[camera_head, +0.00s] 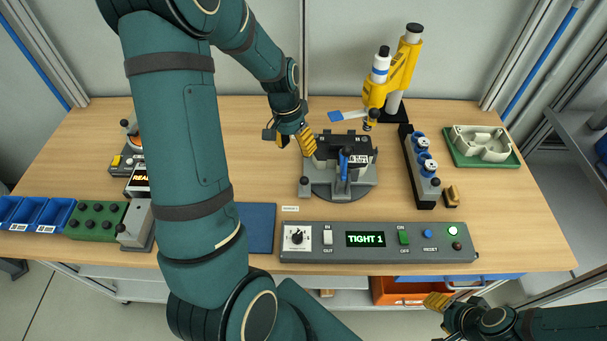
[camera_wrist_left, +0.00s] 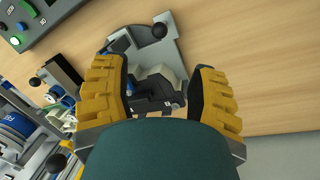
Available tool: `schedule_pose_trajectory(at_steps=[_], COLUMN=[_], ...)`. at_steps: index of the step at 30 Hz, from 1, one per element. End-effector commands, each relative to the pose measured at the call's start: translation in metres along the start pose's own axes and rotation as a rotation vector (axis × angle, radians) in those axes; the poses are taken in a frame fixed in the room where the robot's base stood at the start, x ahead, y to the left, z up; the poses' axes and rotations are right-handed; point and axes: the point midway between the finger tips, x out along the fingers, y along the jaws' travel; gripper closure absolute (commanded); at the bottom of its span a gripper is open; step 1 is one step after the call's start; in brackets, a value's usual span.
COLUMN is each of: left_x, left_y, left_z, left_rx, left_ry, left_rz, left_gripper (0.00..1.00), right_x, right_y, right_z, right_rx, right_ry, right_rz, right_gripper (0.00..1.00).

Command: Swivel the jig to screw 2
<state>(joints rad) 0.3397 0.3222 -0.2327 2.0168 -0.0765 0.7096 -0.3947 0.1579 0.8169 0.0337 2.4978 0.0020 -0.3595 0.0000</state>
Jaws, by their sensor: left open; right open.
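The jig (camera_head: 361,186) is a grey round plate with a black fixture block and a blue-handled clamp, standing mid-table in the head view. In the left wrist view the jig (camera_wrist_left: 178,53) shows beyond and between the yellow fingers. My left gripper (camera_head: 307,145) is at the jig's back left corner, pointing down at it. It is open; in the left wrist view its fingers (camera_wrist_left: 163,78) are wide apart with the black part of the jig between them. Contact cannot be told. My right gripper (camera_head: 437,301) is open and empty, past the table's front edge at the lower right.
A control box (camera_head: 462,250) in front of the jig reads TIGHT 1. A yellow screwdriver stand (camera_head: 405,65) is behind the jig. A dark rack (camera_head: 417,185) and a green tray (camera_head: 458,160) with a pale housing stand to the right. Blue bins (camera_head: 50,215) are far left.

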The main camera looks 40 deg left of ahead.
Motion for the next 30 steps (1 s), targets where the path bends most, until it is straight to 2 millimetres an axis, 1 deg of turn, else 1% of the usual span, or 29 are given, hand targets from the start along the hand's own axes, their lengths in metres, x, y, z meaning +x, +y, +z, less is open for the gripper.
schedule_pose_trajectory(at_steps=[12, 18, 21, 24, 30], left_x=[0.079, 0.111, 0.121, 0.127, 0.13], left_y=[0.001, 0.0, 0.0, 0.0, 0.0], left_z=[0.001, 0.001, 0.001, 0.0, 0.0], left_rx=[0.0, 0.0, 0.001, 0.001, 0.0], left_ry=[-0.005, -0.004, -0.003, -0.001, 0.0], left_rz=[0.002, 0.001, 0.001, 0.001, 0.0], left_gripper=[0.42, 0.42, 0.42, 0.42, 0.42], right_x=[0.002, 0.003, 0.003, 0.003, 0.003], right_y=[0.001, 0.001, 0.001, 0.001, 0.001], right_z=[0.0, 0.0, 0.0, 0.0, 0.0], right_rx=[0.001, 0.001, 0.001, 0.001, 0.001], right_ry=[0.001, 0.001, 0.001, 0.001, 0.001], right_rz=[0.0, 0.0, 0.0, 0.0, 0.0], right_gripper=[0.53, 0.53, 0.53, 0.53, 0.53])
